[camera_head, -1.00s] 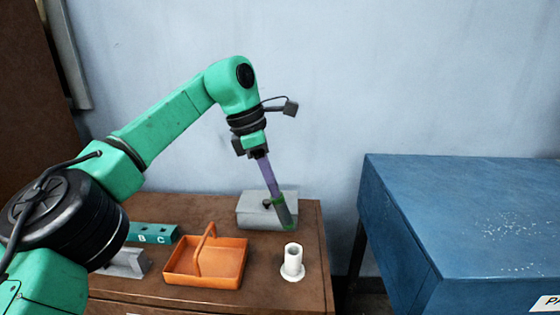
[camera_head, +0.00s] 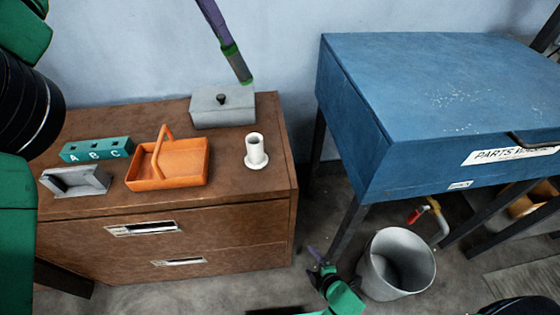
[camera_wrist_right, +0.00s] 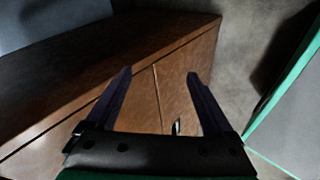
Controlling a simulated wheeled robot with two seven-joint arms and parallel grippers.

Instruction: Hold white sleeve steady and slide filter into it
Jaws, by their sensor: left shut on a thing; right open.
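The white sleeve (camera_head: 256,151) stands upright on its flange near the right end of the brown cabinet top. My left gripper (camera_head: 222,35) shows only its purple fingers at the top of the head view. It is shut on the filter (camera_head: 236,63), a dark grey-green stick with green bands. The filter hangs tilted, its lower end above the grey box and apart from the sleeve. My right gripper (camera_head: 321,257) is low in front of the cabinet, right of its corner. In the right wrist view it (camera_wrist_right: 158,76) is open and empty, facing the cabinet front.
On the cabinet top (camera_head: 225,172) are an orange basket (camera_head: 185,182) with a raised handle, a green A-B-C block (camera_head: 97,150), a grey holder (camera_head: 75,181) and a grey knobbed box (camera_head: 240,116). A blue parts washer (camera_head: 430,100) and a bucket (camera_head: 372,272) are right.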

